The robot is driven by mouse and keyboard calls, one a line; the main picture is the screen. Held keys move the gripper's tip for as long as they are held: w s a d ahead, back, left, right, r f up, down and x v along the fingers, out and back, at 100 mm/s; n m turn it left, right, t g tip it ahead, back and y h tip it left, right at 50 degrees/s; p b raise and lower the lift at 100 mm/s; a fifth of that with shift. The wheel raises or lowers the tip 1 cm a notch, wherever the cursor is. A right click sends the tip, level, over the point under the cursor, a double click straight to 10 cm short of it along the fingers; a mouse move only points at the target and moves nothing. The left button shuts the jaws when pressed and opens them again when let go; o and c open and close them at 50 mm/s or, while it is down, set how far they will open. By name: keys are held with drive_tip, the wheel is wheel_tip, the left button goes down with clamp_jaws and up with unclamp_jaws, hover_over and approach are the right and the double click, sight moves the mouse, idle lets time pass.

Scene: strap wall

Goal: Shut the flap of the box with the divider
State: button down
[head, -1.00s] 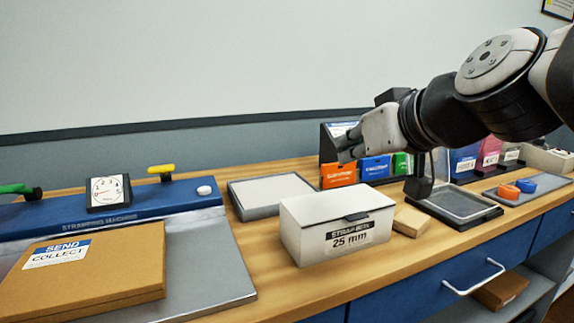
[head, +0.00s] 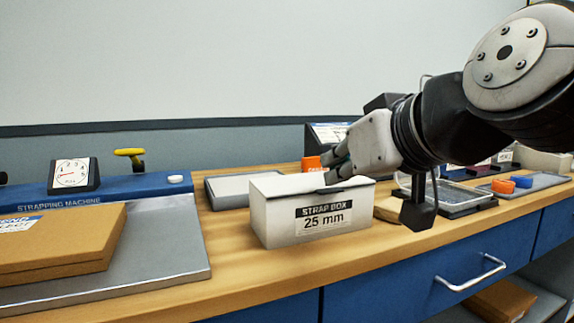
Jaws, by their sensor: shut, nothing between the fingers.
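The white strap box (head: 315,217), labelled "STRAP BOX 25 mm", stands upright near the front of the wooden counter. Its white flap (head: 290,184) lies over the top and looks shut, with a dark tab at the front edge above the label. The inside is hidden, so I cannot see a divider. My gripper (head: 333,168) is shut and empty, pointing left at the right part of the box's top. Its fingertips overlap the back of the flap in the picture; I cannot tell whether they touch it.
A grey tray (head: 243,183) is behind the box. The blue strapping machine (head: 110,190) with a brown carton (head: 70,250) stands on the left. A small tan block (head: 388,209) is close on the right, and a clear-lidded tray (head: 462,197) is beyond. Bare counter lies in front.

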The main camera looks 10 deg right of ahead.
drive_tip(key=shift+s+f+b, duration=0.15)
drive_tip(key=shift+f+b, duration=0.35)
drive_tip(key=shift+f, duration=0.1)
drive_tip(key=shift+s+f+b, duration=0.15)
drive_tip(key=shift+f+b, duration=0.35)
drive_tip(key=shift+f, duration=0.05)
drive_tip(key=shift+d+f, duration=0.1)
drive_tip(key=shift+r, duration=0.2)
